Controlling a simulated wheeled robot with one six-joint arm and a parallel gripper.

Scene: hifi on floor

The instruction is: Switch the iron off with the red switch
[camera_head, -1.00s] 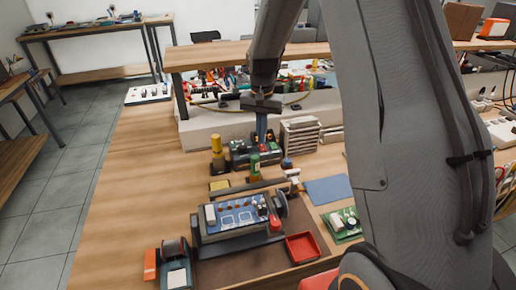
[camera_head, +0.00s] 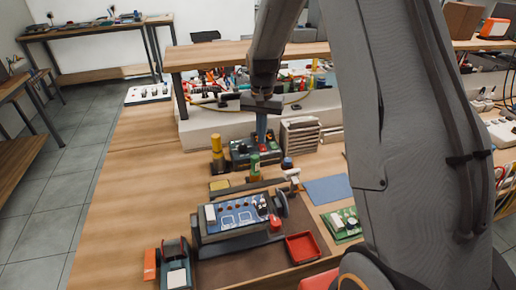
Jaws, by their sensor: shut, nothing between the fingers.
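A dark soldering station (camera_head: 241,153) stands on the wooden bench below the raised shelf, with small coloured controls on its face. A small red spot (camera_head: 263,148), which looks like the red switch, shows on it. Whether it is on or off is too small to tell. My gripper (camera_head: 262,138) points down over the station with its blue fingers shut and empty. The fingertips are at or just above the red spot; I cannot tell whether they touch. The fingers hide part of the station's back. The iron itself cannot be made out clearly.
A blue circuit board (camera_head: 235,215) in a holder and a red tray (camera_head: 303,247) lie nearer.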

